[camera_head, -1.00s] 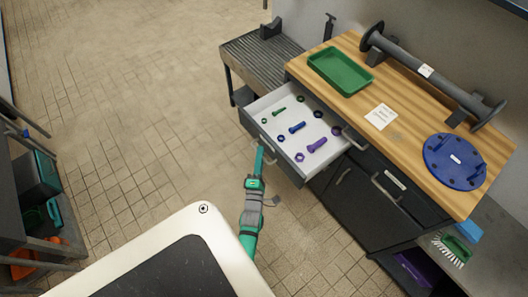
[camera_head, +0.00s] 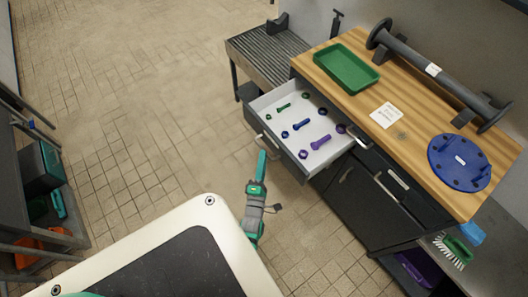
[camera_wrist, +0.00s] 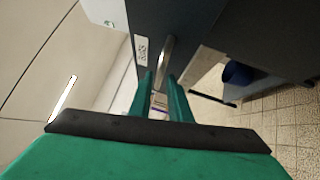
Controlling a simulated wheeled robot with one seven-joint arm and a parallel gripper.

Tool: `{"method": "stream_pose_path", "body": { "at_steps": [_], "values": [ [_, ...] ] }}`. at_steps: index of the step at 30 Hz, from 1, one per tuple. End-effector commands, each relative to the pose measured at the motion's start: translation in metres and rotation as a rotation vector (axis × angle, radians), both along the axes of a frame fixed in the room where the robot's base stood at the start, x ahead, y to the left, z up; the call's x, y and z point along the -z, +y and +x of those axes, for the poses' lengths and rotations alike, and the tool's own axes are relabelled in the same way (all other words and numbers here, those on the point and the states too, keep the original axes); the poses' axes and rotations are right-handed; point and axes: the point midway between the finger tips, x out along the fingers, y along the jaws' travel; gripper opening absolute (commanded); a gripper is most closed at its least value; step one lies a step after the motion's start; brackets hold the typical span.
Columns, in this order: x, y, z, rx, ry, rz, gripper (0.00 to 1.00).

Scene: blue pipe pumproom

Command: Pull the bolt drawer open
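The bolt drawer (camera_head: 268,137) stands pulled out of the workbench, its white inside showing. Green, blue and purple bolts (camera_head: 301,124) lie in it with several matching nuts. Its bar handle (camera_head: 262,143) is on the dark front, and it also shows in the wrist view (camera_wrist: 167,50). My gripper (camera_head: 262,154) is just in front of this handle. In the wrist view my two green fingers (camera_wrist: 161,78) are apart, with the handle just past their tips and nothing clearly held between them.
The wooden benchtop (camera_head: 403,138) carries a green tray (camera_head: 345,67), a dark flanged pipe (camera_head: 431,68), a paper card (camera_head: 386,115) and a blue disc (camera_head: 459,162). A slatted table (camera_head: 265,51) stands behind the drawer. A dark shelf unit (camera_head: 40,190) is at left. The tiled floor between is clear.

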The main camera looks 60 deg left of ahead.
Motion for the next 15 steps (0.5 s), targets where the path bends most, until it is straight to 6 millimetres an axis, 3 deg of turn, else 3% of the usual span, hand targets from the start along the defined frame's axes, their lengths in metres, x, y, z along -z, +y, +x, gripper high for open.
{"method": "stream_pose_path", "body": {
  "at_steps": [6, 15],
  "values": [
    [0.007, -0.031, -0.028, -0.001, 0.002, -0.001, 0.17],
    [0.010, -0.051, -0.046, -0.001, 0.001, -0.001, 0.17]
  ]
}}
